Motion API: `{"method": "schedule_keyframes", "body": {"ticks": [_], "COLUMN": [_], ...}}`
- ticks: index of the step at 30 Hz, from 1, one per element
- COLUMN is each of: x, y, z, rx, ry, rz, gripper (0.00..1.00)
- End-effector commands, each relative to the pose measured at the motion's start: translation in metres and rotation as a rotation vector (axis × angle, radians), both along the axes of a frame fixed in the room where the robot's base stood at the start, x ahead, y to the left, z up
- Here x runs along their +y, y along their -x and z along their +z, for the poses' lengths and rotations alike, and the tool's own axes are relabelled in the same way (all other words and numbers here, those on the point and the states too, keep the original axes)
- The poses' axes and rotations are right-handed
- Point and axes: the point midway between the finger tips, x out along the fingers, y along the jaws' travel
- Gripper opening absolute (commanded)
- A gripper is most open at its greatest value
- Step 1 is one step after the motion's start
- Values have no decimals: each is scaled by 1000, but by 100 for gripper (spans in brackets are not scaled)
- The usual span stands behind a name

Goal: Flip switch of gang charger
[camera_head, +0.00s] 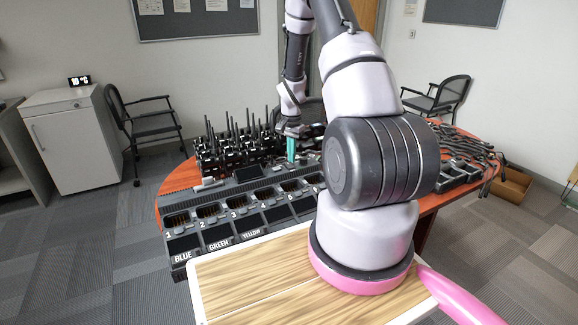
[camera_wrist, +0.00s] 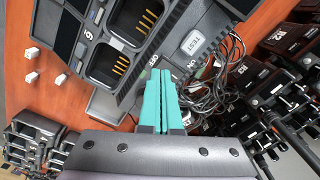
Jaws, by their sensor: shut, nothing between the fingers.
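The gang charger (camera_head: 245,205) is a long dark unit on the table with a row of numbered bays and colour-name labels along its front. Its end part, with two empty bays and gold contacts, shows at the top of the wrist view (camera_wrist: 92,45). My gripper (camera_head: 291,150) has teal fingers pointing down behind the charger's far side.
Many radios with antennas (camera_head: 235,145) stand close behind the charger. Loose cables (camera_wrist: 215,95) lie beside the fingers. Dark items (camera_head: 465,155) crowd the table's right end. Small white pieces (camera_wrist: 32,78) lie on the orange tabletop (camera_wrist: 30,105).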

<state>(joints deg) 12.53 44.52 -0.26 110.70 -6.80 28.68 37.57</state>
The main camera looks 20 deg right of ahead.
Motion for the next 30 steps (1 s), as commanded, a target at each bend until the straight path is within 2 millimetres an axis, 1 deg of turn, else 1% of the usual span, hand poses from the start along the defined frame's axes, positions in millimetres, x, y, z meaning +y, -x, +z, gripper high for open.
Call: {"method": "schedule_keyframes", "body": {"ticks": [1,15,21,30], "x": [0,0,0,0], "y": [0,0,0,0], "z": [5,42,47,47], "rx": [-1,-1,0,0], "ry": [0,1,0,0], "rz": [0,0,0,0], "gripper": [0,0,0,0]}}
